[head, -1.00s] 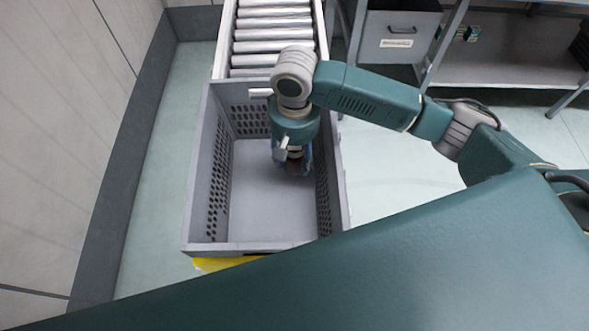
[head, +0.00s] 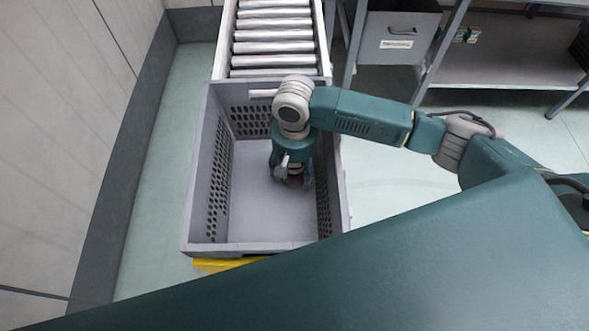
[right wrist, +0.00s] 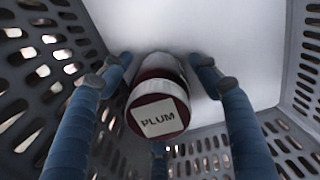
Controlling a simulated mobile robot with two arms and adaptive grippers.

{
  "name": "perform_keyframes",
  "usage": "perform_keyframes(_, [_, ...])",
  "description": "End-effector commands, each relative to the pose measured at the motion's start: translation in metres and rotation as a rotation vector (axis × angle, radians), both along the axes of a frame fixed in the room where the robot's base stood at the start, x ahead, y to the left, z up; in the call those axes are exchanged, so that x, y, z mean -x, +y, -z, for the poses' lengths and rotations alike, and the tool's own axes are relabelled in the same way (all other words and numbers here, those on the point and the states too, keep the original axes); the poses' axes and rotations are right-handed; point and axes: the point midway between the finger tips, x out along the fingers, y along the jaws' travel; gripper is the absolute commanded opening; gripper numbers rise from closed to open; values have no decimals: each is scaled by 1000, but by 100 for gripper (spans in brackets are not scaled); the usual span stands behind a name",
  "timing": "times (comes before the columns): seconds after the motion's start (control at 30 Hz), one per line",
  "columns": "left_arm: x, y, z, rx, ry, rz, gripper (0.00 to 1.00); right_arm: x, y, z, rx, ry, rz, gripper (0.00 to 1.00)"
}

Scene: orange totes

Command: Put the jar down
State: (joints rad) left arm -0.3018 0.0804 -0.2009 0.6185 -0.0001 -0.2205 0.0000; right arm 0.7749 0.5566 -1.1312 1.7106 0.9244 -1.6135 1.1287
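The jar (right wrist: 158,108) has a dark red lid with a white label reading PLUM, and its lid faces my right wrist camera. It is inside the grey tote (head: 199,185), over the pale floor toward the right wall. In the head view the jar is mostly hidden by the gripper. My left gripper is not in view.
The tote's perforated walls stand close around my right gripper; the left and front parts of its floor are bare. A roller conveyor (head: 272,40) is behind the tote. A shelf rack (head: 500,75) with a grey bin (head: 395,40) stands at back right. A wall is at left.

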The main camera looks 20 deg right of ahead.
Motion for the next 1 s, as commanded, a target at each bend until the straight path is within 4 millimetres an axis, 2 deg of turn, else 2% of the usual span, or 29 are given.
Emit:
perform_keyframes(0.27, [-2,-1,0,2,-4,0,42,0,0,-1,0,-1,0,64])
perform_keyframes(0.37, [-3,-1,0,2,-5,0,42,-1,0,-6,-1,-2,0,64])
perform_keyframes(0.47, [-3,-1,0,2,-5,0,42,-2,0,-20,-1,-4,0,64])
perform_keyframes(0.8, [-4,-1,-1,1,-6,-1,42,-2,1,-92,-2,-3,-1,64])
perform_keyframes(1.0, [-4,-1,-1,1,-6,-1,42,-1,0,-116,-1,-1,0,64])
